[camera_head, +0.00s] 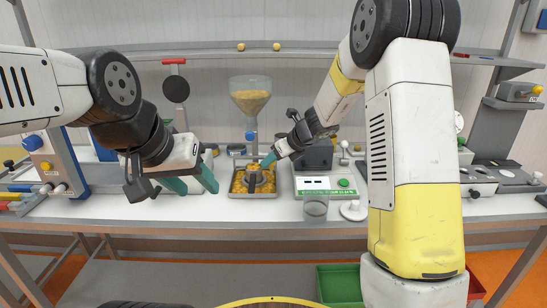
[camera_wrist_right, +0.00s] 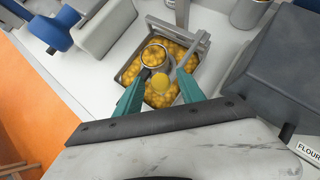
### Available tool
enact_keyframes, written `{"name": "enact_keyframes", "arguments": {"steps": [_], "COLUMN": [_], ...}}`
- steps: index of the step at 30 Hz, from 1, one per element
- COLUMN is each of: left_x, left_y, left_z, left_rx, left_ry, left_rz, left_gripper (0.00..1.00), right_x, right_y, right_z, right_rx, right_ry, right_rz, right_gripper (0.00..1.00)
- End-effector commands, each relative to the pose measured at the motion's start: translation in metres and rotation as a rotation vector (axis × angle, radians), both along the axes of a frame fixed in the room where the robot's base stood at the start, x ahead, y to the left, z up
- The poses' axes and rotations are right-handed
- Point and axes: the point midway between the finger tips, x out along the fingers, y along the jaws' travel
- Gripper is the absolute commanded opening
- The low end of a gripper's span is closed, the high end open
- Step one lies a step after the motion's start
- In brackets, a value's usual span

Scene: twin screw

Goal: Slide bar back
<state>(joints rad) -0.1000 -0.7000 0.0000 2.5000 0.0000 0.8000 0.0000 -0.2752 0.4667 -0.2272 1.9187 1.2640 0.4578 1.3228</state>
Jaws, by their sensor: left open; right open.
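A grey metal tray (camera_head: 232,194) full of yellow pieces sits on the bench; its rim also shows in the right wrist view (camera_wrist_right: 125,70). A grey bar (camera_wrist_right: 193,50) with upright ends stands at the tray's far side. My right gripper (camera_head: 268,161) is open above the tray. In the right wrist view its teal fingers (camera_wrist_right: 162,90) are apart on either side of the round part, and I cannot tell whether they touch anything. My left gripper (camera_head: 192,183) is open and empty, left of the tray.
A funnel (camera_head: 250,95) of yellow pellets stands behind the tray. A blue and white machine (camera_head: 62,160) stands at the left. The front bench strip (camera_head: 150,215) is mostly clear.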

Motion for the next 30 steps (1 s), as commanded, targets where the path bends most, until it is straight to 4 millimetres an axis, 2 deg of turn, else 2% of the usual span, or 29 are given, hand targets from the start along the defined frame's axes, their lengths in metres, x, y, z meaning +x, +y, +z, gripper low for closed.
{"name": "enact_keyframes", "arguments": {"steps": [3, 4, 9, 11, 30], "left_x": [0.0000, 0.0000, 0.0000, 0.0000, 0.0000], "left_y": [0.0000, 0.0000, 0.0000, 0.0000, 0.0000], "left_z": [0.0000, 0.0000, 0.0000, 0.0000, 0.0000], "left_rx": [0.000, 0.000, 0.000, 0.000, 0.000], "left_ry": [0.000, 0.000, 0.000, 0.000, 0.000], "left_rz": [0.000, 0.000, 0.000, 0.000, 0.000], "left_gripper": [0.48, 0.48, 0.48, 0.48, 0.48], "right_x": [-0.0001, -0.0001, -0.0002, -0.0002, -0.0003], "right_y": [-0.0001, -0.0001, -0.0002, -0.0002, -0.0003], "right_z": [0.0003, 0.0003, 0.0004, 0.0004, 0.0006], "right_rx": [0.000, 0.000, 0.000, 0.000, 0.000], "right_ry": [0.000, 0.000, 0.000, 0.000, 0.000], "right_rz": [0.000, 0.001, 0.001, 0.001, 0.001], "right_gripper": [0.46, 0.42, 0.09, 0.00, 0.00]}}
